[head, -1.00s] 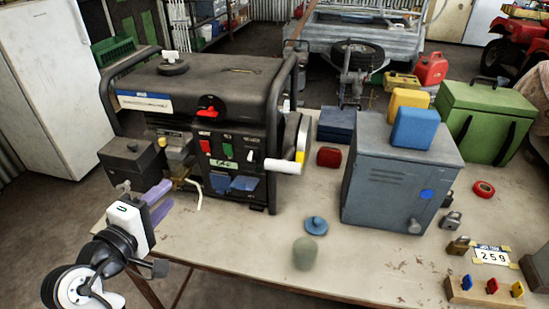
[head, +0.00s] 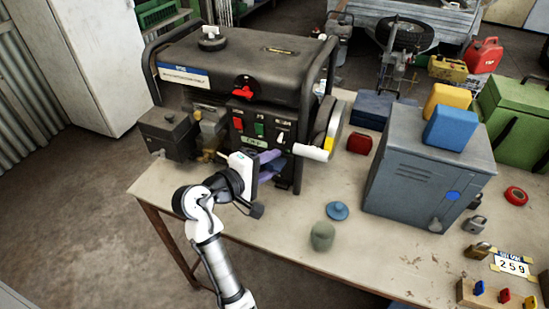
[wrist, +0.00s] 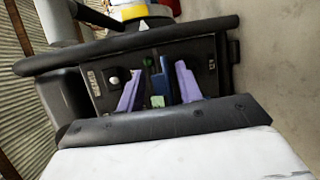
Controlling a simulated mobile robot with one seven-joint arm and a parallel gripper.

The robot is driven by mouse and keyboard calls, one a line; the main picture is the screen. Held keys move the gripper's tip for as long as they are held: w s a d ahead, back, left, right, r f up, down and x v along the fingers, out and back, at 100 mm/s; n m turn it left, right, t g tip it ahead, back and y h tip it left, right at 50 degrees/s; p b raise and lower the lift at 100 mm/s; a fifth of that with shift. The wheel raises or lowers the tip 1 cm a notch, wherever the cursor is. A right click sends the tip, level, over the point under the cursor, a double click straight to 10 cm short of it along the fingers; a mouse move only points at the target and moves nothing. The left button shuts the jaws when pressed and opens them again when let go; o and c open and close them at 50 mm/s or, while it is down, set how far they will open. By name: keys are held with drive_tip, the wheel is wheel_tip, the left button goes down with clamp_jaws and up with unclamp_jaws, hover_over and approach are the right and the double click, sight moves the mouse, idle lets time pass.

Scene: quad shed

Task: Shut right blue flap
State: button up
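The black generator (head: 235,70) stands on the table, with its switch panel facing me. The right blue flap (head: 281,166) is low on this panel and mostly hidden by my gripper (head: 269,166). The left flap is hidden behind my gripper in the head view. My gripper's two purple fingers are spread apart, close in front of the panel. In the wrist view, the fingers of my gripper (wrist: 158,86) stand apart with a blue flap (wrist: 165,80) showing between them. I cannot tell whether they touch it, or how far it is open.
A white crank handle (head: 312,152) sticks out just right of my gripper. A blue round lid (head: 338,210) and a grey-green object (head: 322,236) are on the table in front. A grey metal cabinet (head: 415,180) stands to the right. The table's front left is clear.

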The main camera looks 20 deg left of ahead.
drive_tip(key=shift+x, duration=0.9)
drive_tip(key=shift+c, duration=0.2)
clamp_jaws()
